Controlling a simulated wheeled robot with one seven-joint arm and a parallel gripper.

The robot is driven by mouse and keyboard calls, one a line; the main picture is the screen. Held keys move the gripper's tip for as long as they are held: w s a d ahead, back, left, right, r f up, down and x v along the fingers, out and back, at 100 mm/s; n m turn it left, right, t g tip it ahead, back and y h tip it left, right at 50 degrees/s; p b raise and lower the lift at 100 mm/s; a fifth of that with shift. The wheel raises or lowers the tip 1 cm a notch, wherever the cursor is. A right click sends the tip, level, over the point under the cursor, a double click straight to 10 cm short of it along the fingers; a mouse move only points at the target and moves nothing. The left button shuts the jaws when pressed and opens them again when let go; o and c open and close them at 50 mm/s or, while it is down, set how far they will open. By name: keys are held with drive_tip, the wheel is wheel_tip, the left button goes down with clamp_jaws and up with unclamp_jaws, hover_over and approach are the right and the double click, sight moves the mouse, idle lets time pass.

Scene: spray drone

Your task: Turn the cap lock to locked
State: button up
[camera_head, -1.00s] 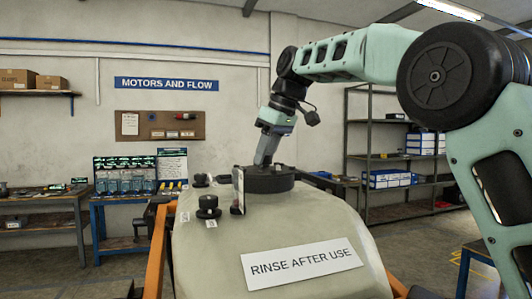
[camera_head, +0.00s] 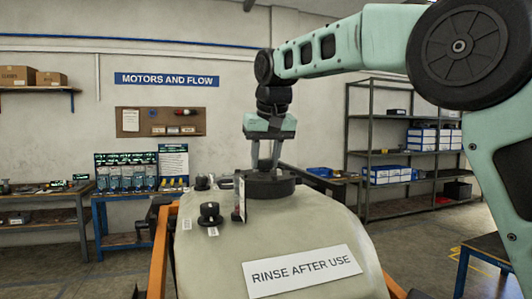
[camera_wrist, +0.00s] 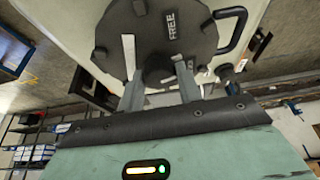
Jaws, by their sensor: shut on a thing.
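The black round cap (camera_head: 268,184) sits on top of the pale tank (camera_head: 290,225). In the wrist view the cap (camera_wrist: 150,30) shows a white "FREE" label (camera_wrist: 172,22), a plain white bar (camera_wrist: 128,52) and another label (camera_wrist: 186,66) partly hidden by a finger. My gripper (camera_head: 265,166) points down onto the cap, its two fingers side by side. In the wrist view my gripper (camera_wrist: 160,82) is shut on the dark raised lock knob (camera_wrist: 158,66) of the cap. Where the lock points is unclear.
A thin upright plate (camera_head: 240,196) stands just left of the cap. A smaller black knob (camera_head: 210,213) is on the tank in front of it. A curved black handle (camera_wrist: 236,30) lies beside the cap. Shelving (camera_head: 400,150) stands behind at right.

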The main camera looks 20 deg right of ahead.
drive_tip(key=m+h+p, duration=0.1)
drive_tip(key=m, duration=0.1)
drive_tip(key=m+p, duration=0.1)
drive_tip(key=m, duration=0.1)
drive_tip(key=shift+a+r+m+h, duration=0.2)
drive_tip(key=shift+m+h, duration=0.1)
drive_tip(key=shift+h, duration=0.1)
drive_tip(key=shift+w+f+m+g+h+p, duration=0.1)
drive_tip(key=shift+m+g+h+p, duration=0.3)
drive_tip(key=shift+m, duration=0.55)
drive_tip(key=shift+m+g+h+p, duration=0.1)
drive_tip(key=shift+m+h+p, duration=0.1)
drive_tip(key=shift+m+p, duration=0.6)
drive_tip(key=shift+m, duration=0.35)
drive_tip(key=o, duration=1)
drive_tip(key=shift+f, duration=0.1)
drive_tip(key=p+v, duration=0.1)
drive_tip(key=v, duration=1.6)
drive_tip(key=shift+a+r, duration=0.2)
